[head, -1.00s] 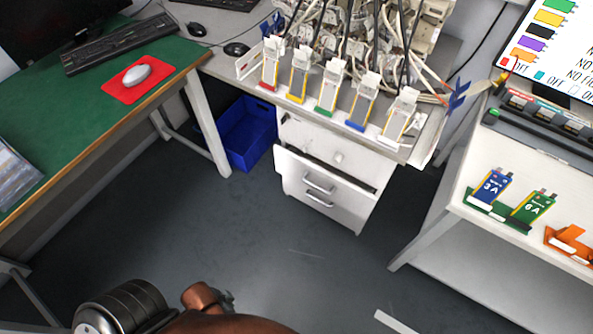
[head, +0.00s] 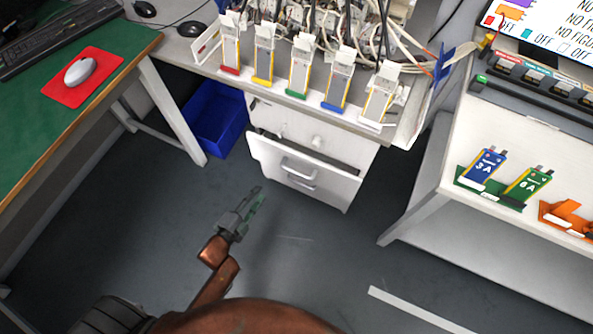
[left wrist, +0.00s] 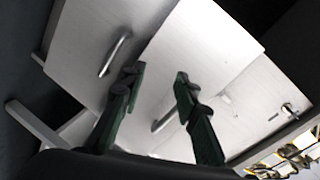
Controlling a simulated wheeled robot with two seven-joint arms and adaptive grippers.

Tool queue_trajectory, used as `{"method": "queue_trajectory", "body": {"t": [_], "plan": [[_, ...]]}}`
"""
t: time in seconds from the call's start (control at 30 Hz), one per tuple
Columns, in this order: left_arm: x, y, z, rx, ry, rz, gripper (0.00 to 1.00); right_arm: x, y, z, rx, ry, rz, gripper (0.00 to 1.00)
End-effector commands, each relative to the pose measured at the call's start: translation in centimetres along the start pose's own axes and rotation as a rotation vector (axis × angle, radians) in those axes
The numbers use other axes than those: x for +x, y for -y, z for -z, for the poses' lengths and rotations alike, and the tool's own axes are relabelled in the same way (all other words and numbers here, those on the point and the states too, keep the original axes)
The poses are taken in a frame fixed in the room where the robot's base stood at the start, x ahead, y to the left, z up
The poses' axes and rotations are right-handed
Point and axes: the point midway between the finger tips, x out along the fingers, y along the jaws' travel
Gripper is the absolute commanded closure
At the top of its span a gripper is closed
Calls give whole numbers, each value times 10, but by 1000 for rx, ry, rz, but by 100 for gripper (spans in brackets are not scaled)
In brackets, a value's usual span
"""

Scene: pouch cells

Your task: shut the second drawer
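The white drawer cabinet (head: 278,119) stands under the bench. Its second drawer (head: 268,157) sticks out, with a dark gap along its top edge and a metal handle (head: 298,168) on its front. The lower drawer's handle (head: 301,185) shows just below. My left gripper (head: 258,194) is in front of the cabinet, to the left of and below the drawer front, apart from it. In the left wrist view its two dark green fingers (left wrist: 159,76) are spread with nothing between them, facing the pale drawer fronts (left wrist: 205,42). My right gripper is not in view.
A blue bin (head: 217,125) stands on the floor left of the cabinet. The green table (head: 100,115) is at left, a white shelf unit (head: 432,190) at right. Pouch cells and cables crowd the bench above. The floor before the cabinet is clear.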

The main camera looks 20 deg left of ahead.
Motion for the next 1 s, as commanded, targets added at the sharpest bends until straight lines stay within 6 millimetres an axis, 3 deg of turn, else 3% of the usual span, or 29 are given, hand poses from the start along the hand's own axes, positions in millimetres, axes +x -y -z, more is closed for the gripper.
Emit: {"method": "queue_trajectory", "body": {"t": [0.03, 0.1, 0.3, 0.53, 1.0], "plan": [[17, 7, 12, 88, -73, 57, 71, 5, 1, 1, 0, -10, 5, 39], [30, 17, 30, 203, -166, 135, 71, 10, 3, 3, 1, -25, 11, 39], [43, 31, 71, 408, -349, 296, 71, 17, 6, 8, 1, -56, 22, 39], [53, 36, 89, 463, -404, 348, 71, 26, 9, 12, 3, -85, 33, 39], [107, 50, 116, 459, -402, 346, 71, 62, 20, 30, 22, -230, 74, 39]]}}
